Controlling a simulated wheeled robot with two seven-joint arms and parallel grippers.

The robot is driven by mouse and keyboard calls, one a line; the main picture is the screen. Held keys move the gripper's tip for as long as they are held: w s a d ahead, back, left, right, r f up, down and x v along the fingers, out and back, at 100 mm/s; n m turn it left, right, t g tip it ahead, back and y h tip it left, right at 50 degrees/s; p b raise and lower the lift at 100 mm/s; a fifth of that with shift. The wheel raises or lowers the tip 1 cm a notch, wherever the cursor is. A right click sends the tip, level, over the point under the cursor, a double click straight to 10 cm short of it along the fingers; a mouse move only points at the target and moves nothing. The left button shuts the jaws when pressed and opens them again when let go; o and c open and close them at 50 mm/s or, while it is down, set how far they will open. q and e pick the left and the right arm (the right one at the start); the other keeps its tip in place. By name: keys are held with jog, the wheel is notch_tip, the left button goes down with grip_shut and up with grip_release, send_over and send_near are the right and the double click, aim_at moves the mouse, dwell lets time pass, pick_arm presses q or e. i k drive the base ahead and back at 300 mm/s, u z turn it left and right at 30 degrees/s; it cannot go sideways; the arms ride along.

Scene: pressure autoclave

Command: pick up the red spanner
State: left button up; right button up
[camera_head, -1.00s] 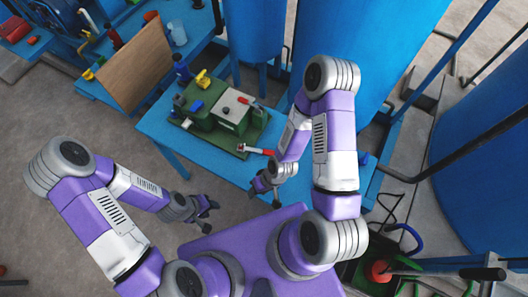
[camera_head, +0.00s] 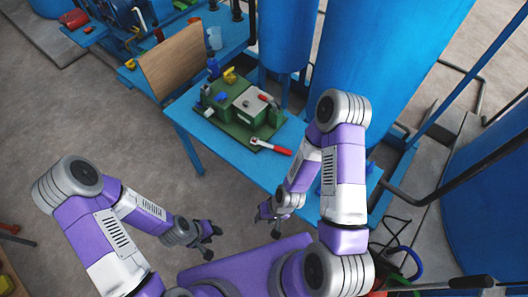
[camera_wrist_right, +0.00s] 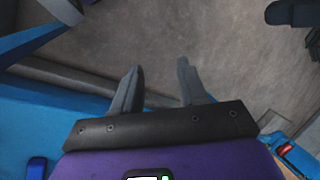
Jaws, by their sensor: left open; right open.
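The red spanner (camera_head: 274,148) lies on the blue table (camera_head: 233,160) at the front edge of the green board, its silver head to the left and red handle to the right. My right gripper (camera_head: 266,215) is open and empty, off the table's front edge and apart from the spanner. Its two dark fingers (camera_wrist_right: 160,85) stand apart over bare floor in the right wrist view. My left gripper (camera_head: 213,241) is open and empty over the floor, further to the left. Nothing hides the spanner in the head view.
A green fixture (camera_head: 250,108) with a smaller red-handled part stands on the green board (camera_head: 222,125). A yellow item (camera_head: 230,76) and a blue bottle (camera_head: 213,68) stand behind it. Large blue tanks (camera_head: 385,60) rise behind the table. A brown panel (camera_head: 172,62) stands left.

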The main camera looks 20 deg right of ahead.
aim_at(277, 148)
jog(key=z, duration=0.05)
jog(key=i, duration=0.85)
jog(key=z, duration=0.15)
